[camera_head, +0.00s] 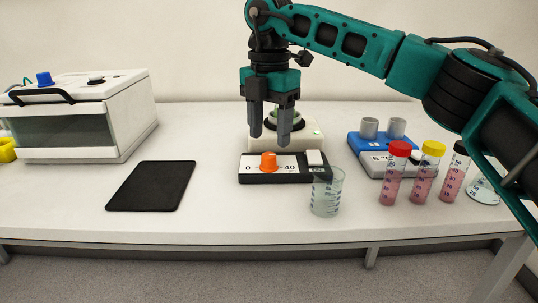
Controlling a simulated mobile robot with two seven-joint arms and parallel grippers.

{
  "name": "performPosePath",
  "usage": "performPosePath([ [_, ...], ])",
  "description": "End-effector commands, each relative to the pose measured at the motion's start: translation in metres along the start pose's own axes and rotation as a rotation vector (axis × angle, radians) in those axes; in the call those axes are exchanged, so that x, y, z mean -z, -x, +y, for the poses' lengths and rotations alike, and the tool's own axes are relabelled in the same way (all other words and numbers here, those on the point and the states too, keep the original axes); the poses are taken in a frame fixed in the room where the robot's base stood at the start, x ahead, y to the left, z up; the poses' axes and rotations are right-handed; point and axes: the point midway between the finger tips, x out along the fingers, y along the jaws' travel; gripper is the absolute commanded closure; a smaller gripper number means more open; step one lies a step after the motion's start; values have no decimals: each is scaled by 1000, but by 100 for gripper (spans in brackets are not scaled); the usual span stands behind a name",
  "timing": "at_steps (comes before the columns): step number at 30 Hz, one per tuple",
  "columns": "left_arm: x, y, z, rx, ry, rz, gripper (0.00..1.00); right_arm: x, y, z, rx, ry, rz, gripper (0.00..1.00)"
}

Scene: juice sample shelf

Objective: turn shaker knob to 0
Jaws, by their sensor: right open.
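The shaker's control panel (287,178) lies near the middle of the table, black with a white face marked 0 on the left and 40 on the right. Its orange knob (268,162) stands between these marks; its exact pointing is too small to tell. The white shaker body (312,136) stands behind the panel, with a round greenish holder partly hidden by my gripper. My right gripper (270,134) points down, open and empty, above and just behind the knob. I see no contact with the knob. My left gripper is out of view.
A clear beaker (326,194) stands right in front of the panel. Red-, yellow- and black-capped tubes (391,176) stand right, before a blue device (370,148). A black mat (152,186) lies left, near a white glass-fronted box (75,128). Bare table separates mat and panel.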

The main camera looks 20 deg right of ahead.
Motion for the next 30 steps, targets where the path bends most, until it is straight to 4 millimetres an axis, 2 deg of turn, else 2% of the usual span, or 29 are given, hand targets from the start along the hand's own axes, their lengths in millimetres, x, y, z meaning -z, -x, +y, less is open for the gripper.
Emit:
performPosePath([
  [1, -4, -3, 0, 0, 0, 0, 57, 0, -12, 0, 1, 1, 0, 43],
  [3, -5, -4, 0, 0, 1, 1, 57, 0, -24, 0, 1, 0, 1, 43],
  [8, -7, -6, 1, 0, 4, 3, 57, 0, -40, 0, 0, 1, 0, 43],
  [20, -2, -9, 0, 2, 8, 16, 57, 0, -46, 0, -2, 1, 1, 43],
  [30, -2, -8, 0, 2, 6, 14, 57, 0, -46, 0, -2, 1, 1, 76],
])
